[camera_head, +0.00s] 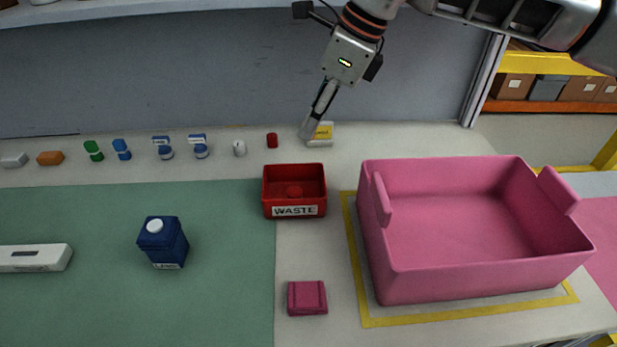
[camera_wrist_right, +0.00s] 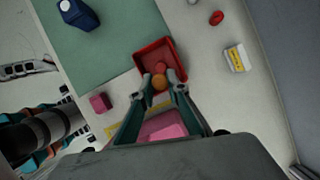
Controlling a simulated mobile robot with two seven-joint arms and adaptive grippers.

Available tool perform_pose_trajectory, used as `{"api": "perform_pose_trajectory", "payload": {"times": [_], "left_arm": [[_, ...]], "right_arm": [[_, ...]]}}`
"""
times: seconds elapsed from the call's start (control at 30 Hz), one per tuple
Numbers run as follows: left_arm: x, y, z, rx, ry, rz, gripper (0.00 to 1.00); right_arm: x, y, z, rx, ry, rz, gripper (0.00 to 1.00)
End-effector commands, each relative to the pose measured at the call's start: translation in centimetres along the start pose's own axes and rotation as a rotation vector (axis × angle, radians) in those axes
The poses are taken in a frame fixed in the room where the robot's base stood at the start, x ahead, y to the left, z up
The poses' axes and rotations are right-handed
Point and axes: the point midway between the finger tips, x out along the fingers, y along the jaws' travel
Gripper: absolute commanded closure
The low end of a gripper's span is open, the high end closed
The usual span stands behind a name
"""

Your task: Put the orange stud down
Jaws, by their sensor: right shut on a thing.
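My right gripper (camera_head: 309,130) reaches down from the top in the head view, its fingertips in front of a small yellow-and-white box. In the right wrist view my right gripper (camera_wrist_right: 162,87) is shut on the round orange stud (camera_wrist_right: 159,82). The stud shows between the fingertips, with the red waste bin (camera_wrist_right: 150,48) behind it in line of sight. I cannot make out the stud in the head view. My left gripper is not in view.
The red WASTE bin (camera_head: 268,179) holds a red round piece (camera_head: 294,192). A large pink bin (camera_head: 480,280) stands at right. A pink block (camera_head: 307,298) and a blue carton (camera_head: 163,243) stand nearer. Several small parts line the back. The green mat (camera_head: 215,290) has free room.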

Motion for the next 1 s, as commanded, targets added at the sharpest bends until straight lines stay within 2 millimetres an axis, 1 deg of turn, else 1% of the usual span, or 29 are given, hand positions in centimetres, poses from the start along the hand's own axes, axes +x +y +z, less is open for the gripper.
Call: {"api": "perform_pose_trajectory", "payload": {"times": [0.03, 0.1, 0.2, 0.3, 0.47, 0.57, 0.67, 0.83, 0.9, 1.0], "left_arm": [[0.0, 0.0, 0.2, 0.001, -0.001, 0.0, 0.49], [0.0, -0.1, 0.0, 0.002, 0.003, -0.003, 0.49], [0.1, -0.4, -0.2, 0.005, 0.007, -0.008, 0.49], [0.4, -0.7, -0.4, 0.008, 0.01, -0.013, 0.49], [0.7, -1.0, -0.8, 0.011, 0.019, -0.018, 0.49], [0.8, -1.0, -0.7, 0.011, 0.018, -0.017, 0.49], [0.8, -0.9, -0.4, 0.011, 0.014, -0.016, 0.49], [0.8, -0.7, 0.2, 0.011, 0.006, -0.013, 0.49], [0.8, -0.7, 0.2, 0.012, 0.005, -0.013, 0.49], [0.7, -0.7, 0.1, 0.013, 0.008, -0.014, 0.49]], "right_arm": [[1.5, 0.0, -0.7, 0.0, 0.003, 0.005, 1.0], [3.0, 0.0, -1.3, 0.001, 0.002, 0.005, 1.0], [4.9, 0.0, -2.1, 0.0, 0.002, 0.003, 1.0], [6.2, 0.0, -2.6, 0.001, 0.0, 0.002, 1.0], [7.1, 0.0, -3.0, -0.001, 0.0, -0.001, 1.0], [7.7, 0.0, -3.2, -0.001, 0.0, 0.0, 1.0], [9.0, 0.0, -3.8, 0.001, 0.002, 0.002, 1.0], [11.7, 0.0, -4.9, 0.0, 0.002, 0.003, 1.0], [12.2, 0.0, -5.1, 0.0, 0.0, 0.001, 1.0], [12.3, 0.0, -5.1, -0.001, 0.0, -0.001, 1.0]]}}
